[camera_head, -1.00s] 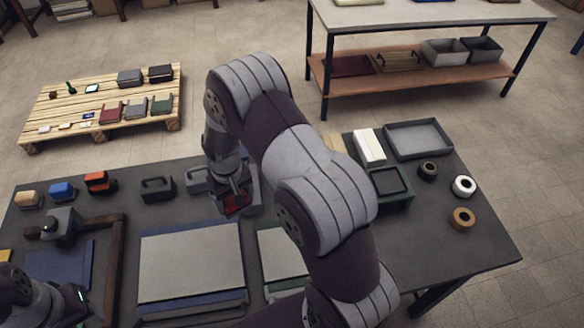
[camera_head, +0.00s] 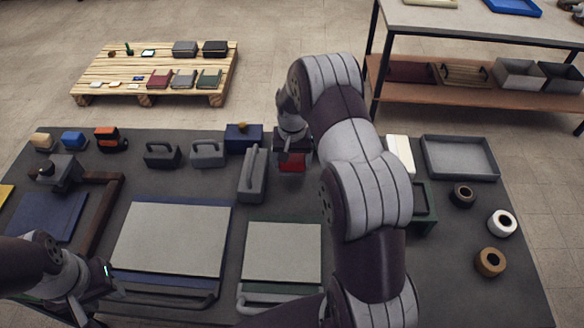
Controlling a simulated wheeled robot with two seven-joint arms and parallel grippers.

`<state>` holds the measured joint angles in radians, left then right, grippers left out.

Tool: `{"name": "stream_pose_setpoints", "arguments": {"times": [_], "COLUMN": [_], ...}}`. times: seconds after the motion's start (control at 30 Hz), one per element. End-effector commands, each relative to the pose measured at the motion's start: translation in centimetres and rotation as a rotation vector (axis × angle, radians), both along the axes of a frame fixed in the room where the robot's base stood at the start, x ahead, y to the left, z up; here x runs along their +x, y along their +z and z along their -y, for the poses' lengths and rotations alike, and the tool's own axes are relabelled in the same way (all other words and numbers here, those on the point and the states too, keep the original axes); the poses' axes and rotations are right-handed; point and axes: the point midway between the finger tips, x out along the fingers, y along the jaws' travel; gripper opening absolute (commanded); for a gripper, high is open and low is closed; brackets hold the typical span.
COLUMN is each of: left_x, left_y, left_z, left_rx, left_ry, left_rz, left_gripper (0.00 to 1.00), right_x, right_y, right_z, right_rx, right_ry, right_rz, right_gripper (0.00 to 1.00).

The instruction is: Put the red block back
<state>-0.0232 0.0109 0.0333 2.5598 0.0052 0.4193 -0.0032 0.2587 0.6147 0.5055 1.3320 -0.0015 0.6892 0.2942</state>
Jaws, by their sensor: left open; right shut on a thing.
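The red block (camera_head: 291,163) is held in my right gripper (camera_head: 292,156), near the back of the dark table, right of a grey handled tool. I cannot tell whether the block touches the table. The arm hides part of the area right of it. My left gripper (camera_head: 95,285) is open and empty at the lower left, over the front of the table.
A navy block with a knob (camera_head: 243,137) and a grey handled tool (camera_head: 253,174) stand just left of the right gripper. Covered boards (camera_head: 172,239) lie in front. A grey tray (camera_head: 460,157) and tape rolls (camera_head: 502,222) are at the right.

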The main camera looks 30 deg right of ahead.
Motion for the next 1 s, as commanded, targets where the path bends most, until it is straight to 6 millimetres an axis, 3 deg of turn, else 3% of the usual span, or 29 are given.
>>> {"name": "stream_pose_setpoints", "arguments": {"times": [0.23, 0.6, 0.63, 0.7, 1.0], "left_x": [0.0, 0.0, 0.0, 0.0, 0.0], "left_y": [0.8, 0.4, 0.4, 0.5, 0.6], "left_z": [0.0, 0.0, 0.0, 0.0, 0.0], "left_rx": [0.0, 0.0, 0.0, 0.0, 0.0], "left_ry": [0.0, 0.0, 0.0, 0.0, 0.0], "left_rz": [0.0, 0.0, 0.0, 0.0, 0.0], "left_gripper": [0.43, 0.43, 0.43, 0.43, 0.43], "right_x": [0.1, 0.1, 0.1, 0.1, 0.2], "right_y": [-3.8, -4.5, -4.5, -4.4, -3.6], "right_z": [0.0, 0.0, 0.0, 0.0, 0.0], "right_rx": [0.0, 0.001, 0.001, 0.001, 0.0], "right_ry": [0.001, 0.001, 0.001, 0.001, 0.001], "right_rz": [-0.002, -0.001, -0.001, -0.001, 0.002], "right_gripper": [0.5, 0.5, 0.82, 1.0, 1.0]}}
